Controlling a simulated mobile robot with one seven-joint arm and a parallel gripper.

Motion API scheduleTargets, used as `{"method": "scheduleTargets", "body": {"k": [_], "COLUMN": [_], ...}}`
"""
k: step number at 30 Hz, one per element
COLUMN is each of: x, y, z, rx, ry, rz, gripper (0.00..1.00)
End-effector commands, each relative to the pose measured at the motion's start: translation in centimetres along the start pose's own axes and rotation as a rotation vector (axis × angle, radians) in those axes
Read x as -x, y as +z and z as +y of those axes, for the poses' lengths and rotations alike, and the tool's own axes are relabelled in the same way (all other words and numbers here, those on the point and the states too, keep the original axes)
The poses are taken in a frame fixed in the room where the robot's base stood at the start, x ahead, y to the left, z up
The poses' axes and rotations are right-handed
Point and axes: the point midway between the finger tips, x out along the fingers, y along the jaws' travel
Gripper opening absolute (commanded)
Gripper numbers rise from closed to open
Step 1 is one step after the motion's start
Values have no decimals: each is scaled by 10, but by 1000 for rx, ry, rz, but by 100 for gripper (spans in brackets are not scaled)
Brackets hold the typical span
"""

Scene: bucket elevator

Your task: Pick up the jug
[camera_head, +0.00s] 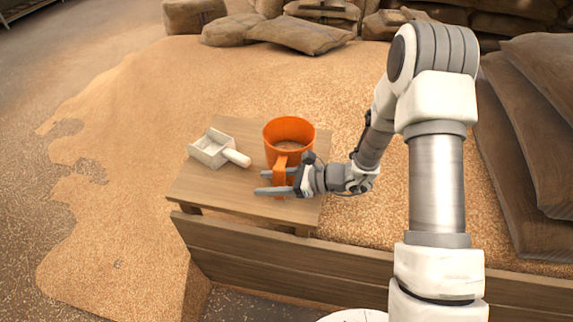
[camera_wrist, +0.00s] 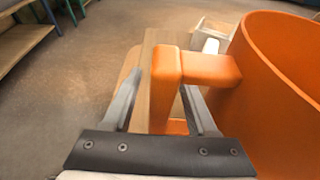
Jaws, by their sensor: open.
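The orange jug (camera_head: 290,130) stands upright on a small wooden table (camera_head: 240,205), with its handle towards me. There is some brownish content visible inside it. My gripper (camera_head: 266,182) is open at the handle, its fingers pointing left in the head view. In the wrist view the jug's wall (camera_wrist: 285,75) fills the right side. The handle's upright part (camera_wrist: 165,85) shows between the two fingers of my gripper (camera_wrist: 158,105). I cannot tell whether either finger touches it.
A white scoop (camera_head: 215,149) lies on the table left of the jug. A heap of grain (camera_head: 120,110) surrounds the table. A wooden board (camera_head: 260,252) runs in front of it. Full sacks (camera_head: 300,35) lie behind, and more sacks (camera_head: 530,130) lie at the right.

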Motion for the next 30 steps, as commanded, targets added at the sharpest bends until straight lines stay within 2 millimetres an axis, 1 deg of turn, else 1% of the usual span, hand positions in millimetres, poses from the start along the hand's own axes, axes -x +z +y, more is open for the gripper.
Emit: {"method": "scheduleTargets", "body": {"k": [2,3,5,9,11,12,30], "x": [0,0,0,0,0,0,1], "y": [0,0,0,0,0,0,0], "z": [0,0,0,0,0,0,0], "rx": [0,0,0,0,0,0,0], "ry": [0,0,0,0,0,0,0], "rz": [0,0,0,0,0,0,0], "gripper": [56,49,38,13,2,0,0]}}
